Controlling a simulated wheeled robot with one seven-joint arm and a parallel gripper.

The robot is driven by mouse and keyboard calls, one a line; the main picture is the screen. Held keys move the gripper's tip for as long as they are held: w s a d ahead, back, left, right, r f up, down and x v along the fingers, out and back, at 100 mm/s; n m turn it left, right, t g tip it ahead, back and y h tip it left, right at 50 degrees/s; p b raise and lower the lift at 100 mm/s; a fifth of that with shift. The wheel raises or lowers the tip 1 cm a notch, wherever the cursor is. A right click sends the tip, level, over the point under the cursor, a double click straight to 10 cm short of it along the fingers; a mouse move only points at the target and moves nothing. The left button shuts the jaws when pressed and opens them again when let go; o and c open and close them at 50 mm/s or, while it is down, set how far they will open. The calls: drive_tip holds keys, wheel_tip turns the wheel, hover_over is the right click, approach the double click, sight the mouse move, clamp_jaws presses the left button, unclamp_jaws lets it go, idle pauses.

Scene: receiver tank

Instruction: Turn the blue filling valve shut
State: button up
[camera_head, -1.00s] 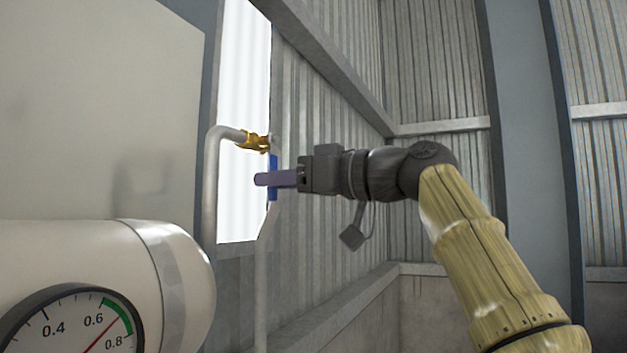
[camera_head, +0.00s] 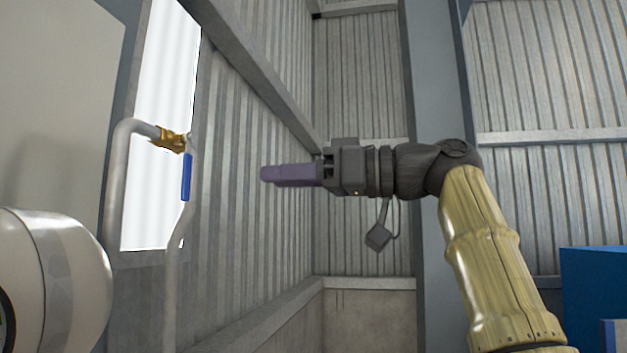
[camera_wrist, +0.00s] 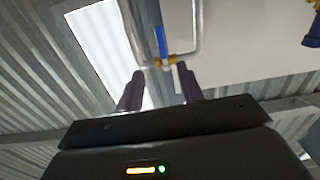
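The blue filling valve handle (camera_head: 186,177) hangs straight down from a brass valve body (camera_head: 170,139) on a grey pipe at the left of the head view. The handle also shows in the wrist view (camera_wrist: 160,42), above the brass body (camera_wrist: 168,61). My gripper (camera_head: 266,174) is well to the right of the handle and apart from it. In the wrist view my gripper (camera_wrist: 158,84) has its two fingers spread with nothing between them. The handle lies beyond the fingertips there.
A white tank (camera_head: 52,280) stands at the lower left. A bright window (camera_head: 158,85) is behind the pipe (camera_head: 116,190). A corrugated wall (camera_head: 235,180) runs behind my gripper. Blue boxes (camera_head: 595,290) stand at the lower right. The space between gripper and handle is clear.

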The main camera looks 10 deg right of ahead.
drive_tip(key=v, duration=0.3)
drive_tip(key=shift+s+d, duration=0.15)
drive_tip(key=shift+d, duration=0.05)
idle(0.3)
drive_tip(key=w+a+f+m+t+h, duration=0.25)
drive_tip(key=w+f+m+h, duration=0.4)
drive_tip(key=w+f, duration=0.8)
drive_tip(key=w+f+m+g+h, duration=0.1)
drive_tip(key=w+f+m+h, duration=0.15)
drive_tip(key=f, duration=0.65)
drive_tip(key=w+f+m+g+h, duration=0.1)
drive_tip(key=f+m, duration=0.2)
drive_tip(key=f, duration=0.7)
drive_tip(key=s+d+f+m+g+h, duration=0.1)
drive_tip(key=s+d+f+h, duration=0.15)
drive_tip(key=f, duration=0.65)
drive_tip(key=s+d+f+m+g+h, duration=0.1)
drive_tip(key=s+d+f, duration=0.25)
drive_tip(key=f, duration=0.55)
drive_tip(key=s+d+f+g+h, duration=0.1)
drive_tip(key=s+f, duration=0.7)
drive_tip(key=s, duration=0.1)
drive_tip(key=s+d+f+g+h, duration=0.1)
drive_tip(key=s+d+f+h, duration=0.1)
drive_tip(key=s+f, duration=0.7)
drive_tip(key=shift+s+d+g, duration=0.25)
drive_tip(key=shift+s+g, duration=0.1)
drive_tip(key=shift+s, duration=0.05)
